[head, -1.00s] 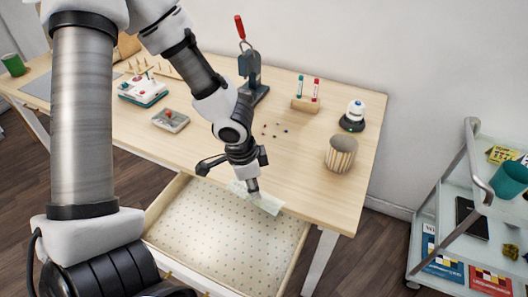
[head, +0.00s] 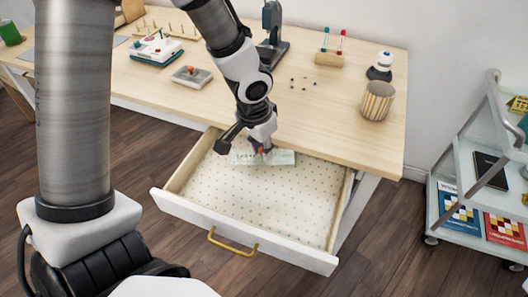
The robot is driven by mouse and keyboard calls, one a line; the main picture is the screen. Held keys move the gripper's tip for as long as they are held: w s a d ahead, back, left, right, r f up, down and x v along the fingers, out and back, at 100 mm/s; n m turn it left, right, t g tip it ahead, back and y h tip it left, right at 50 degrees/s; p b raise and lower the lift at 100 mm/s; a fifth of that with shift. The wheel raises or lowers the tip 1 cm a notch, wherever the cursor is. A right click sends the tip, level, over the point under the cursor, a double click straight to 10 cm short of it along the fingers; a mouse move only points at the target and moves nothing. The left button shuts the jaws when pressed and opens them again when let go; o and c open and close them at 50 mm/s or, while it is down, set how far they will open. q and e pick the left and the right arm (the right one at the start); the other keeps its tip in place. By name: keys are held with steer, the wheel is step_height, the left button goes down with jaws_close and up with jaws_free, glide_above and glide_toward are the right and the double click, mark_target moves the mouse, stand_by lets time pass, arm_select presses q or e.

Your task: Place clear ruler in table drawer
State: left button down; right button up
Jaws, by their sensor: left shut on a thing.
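The clear ruler (head: 281,158) is a pale, see-through greenish strip. My left gripper (head: 260,152) is shut on it near its middle. The ruler appears over the back part of the open table drawer (head: 262,208), near the tabletop's front edge. I cannot tell whether it touches the drawer's dotted bottom. The drawer is pulled out, with a white front and a brass handle (head: 232,243), and it looks otherwise empty. My right gripper is not in view.
A glass-shelved cart (head: 470,190) stands at the right. Floor is clear before the drawer.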

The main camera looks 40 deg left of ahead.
arm_select(q)
steer(key=b, duration=0.7)
glide_toward(269, 174)
steer(key=s+f, duration=0.2)
steer(key=f, duration=0.1)
steer(key=d+f, duration=0.1)
steer(key=f, duration=0.1)
steer(key=shift+s+f, duration=0.2)
steer(key=shift+s, duration=0.2)
steer(key=w+p, duration=0.1)
steer(key=w+r+p, duration=0.1)
steer(key=p, duration=0.1)
steer(key=w+p, duration=0.1)
steer(key=p, duration=0.1)
steer(key=shift+w+a+r, duration=0.1)
steer(key=shift+a+r, duration=0.15)
steer(key=shift+a, duration=0.1)
steer(key=shift+w+a+f+b, duration=0.1)
steer(key=shift+w+f+b, duration=0.1)
steer(key=shift+f, duration=0.2)
steer(key=shift+w+f+b, duration=0.15)
steer(key=shift+w+f, duration=0.05)
steer(key=shift+f, duration=0.55)
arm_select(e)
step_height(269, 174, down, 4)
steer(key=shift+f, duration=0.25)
